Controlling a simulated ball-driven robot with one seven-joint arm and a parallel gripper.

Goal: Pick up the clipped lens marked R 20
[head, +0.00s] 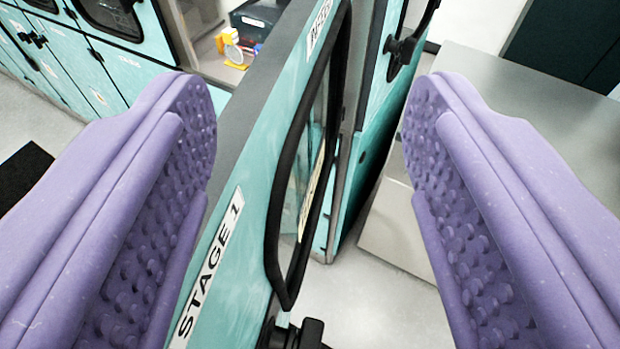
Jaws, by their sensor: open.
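My gripper (310,95) is open and empty, its two purple studded fingers spread wide at the left and right of the head view. No lens with a readable R 20 mark shows. Far off at the top, past the door, a small white round piece (232,52) stands beside orange and yellow parts on a pale shelf. It is too small to tell whether it is a clipped lens. A teal door marked STAGE 1 (240,215) stands edge-on between my fingers and crosses the view.
The door has a black-framed window (272,215) and a black latch (300,335) low down. Teal cabinets (60,65) line the upper left. A dark box (255,20) stands by the shelf. A grey bench (540,110) is at the right. Pale floor shows at the bottom centre.

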